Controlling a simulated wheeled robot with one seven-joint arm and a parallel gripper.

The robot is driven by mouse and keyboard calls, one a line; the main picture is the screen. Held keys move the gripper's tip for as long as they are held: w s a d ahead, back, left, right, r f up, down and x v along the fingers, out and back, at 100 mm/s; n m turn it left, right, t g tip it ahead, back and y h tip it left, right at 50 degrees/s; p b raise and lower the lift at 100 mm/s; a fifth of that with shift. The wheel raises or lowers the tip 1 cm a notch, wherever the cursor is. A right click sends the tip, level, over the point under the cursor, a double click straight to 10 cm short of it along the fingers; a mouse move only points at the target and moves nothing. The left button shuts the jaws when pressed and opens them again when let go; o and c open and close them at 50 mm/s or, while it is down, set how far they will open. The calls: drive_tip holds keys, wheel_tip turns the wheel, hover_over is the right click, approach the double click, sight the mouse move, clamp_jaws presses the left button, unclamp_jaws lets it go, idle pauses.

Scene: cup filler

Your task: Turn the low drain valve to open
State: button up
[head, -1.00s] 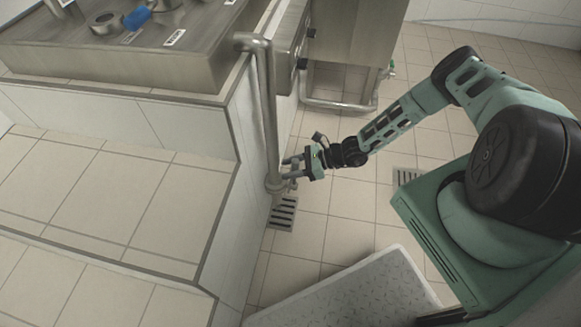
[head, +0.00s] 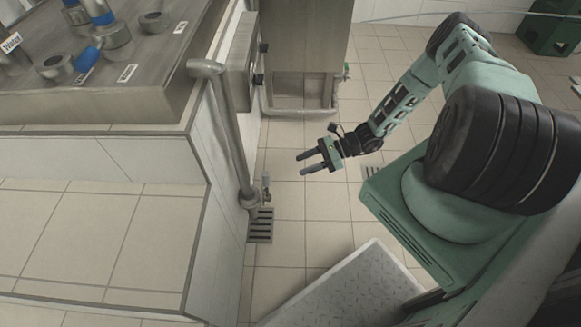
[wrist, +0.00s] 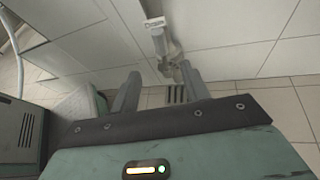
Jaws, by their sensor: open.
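The low drain valve (head: 265,190) is a small metal fitting at the foot of a steel drain pipe (head: 228,135), just above the floor grate. Its small lever appears to stand roughly upright in the head view, but is too small to read surely. My gripper (head: 300,164) is open and empty, to the right of the valve and clear of it, fingers pointing left. In the wrist view the valve (wrist: 172,62) shows ahead, beyond and between the open fingers (wrist: 160,76), near the right one. Its lever position is unclear there.
A floor drain grate (head: 260,227) lies below the valve. A white-tiled step wall (head: 215,165) stands left of it. A steel cabinet (head: 305,50) stands behind, and a patterned white plate (head: 350,290) is in front. Tiled floor between gripper and valve is clear.

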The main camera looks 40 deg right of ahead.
sight(267, 187)
drive_tip(key=shift+s+d+r, duration=0.25)
drive_tip(key=shift+d, duration=0.4)
drive_tip(key=shift+w+f, duration=0.1)
drive_tip(key=shift+f, duration=0.1)
drive_tip(key=c, duration=0.7)
drive_tip(key=w+f+n+b, duration=0.1)
drive_tip(key=b, duration=0.1)
drive_tip(key=w+f+n+y+b, duration=0.1)
drive_tip(key=n+b, duration=0.1)
drive_tip(key=w+f+n+b, duration=0.1)
drive_tip(key=n+b, duration=0.1)
drive_tip(key=b, duration=0.1)
drive_tip(key=shift+w+d+f, duration=0.2)
drive_tip(key=shift+d, duration=0.05)
clamp_jaws()
drive_tip(key=w+d+f+n+g+y+b, duration=0.1)
drive_tip(key=w+f+n+y+b, duration=0.15)
drive_tip(key=n+b, duration=0.5)
drive_tip(key=w+f+n+g+y+b, duration=0.1)
drive_tip(key=w+n+y+b, duration=0.15)
drive_tip(key=n+b, duration=0.45)
drive_tip(key=s+a+r+b, duration=0.1)
drive_tip(key=a+b, duration=0.2)
drive_tip(key=a, duration=0.8)
drive_tip(key=shift+a+r+n+h, duration=0.2)
drive_tip(key=shift+n+h, duration=0.1)
drive_tip(key=shift+n, duration=0.15)
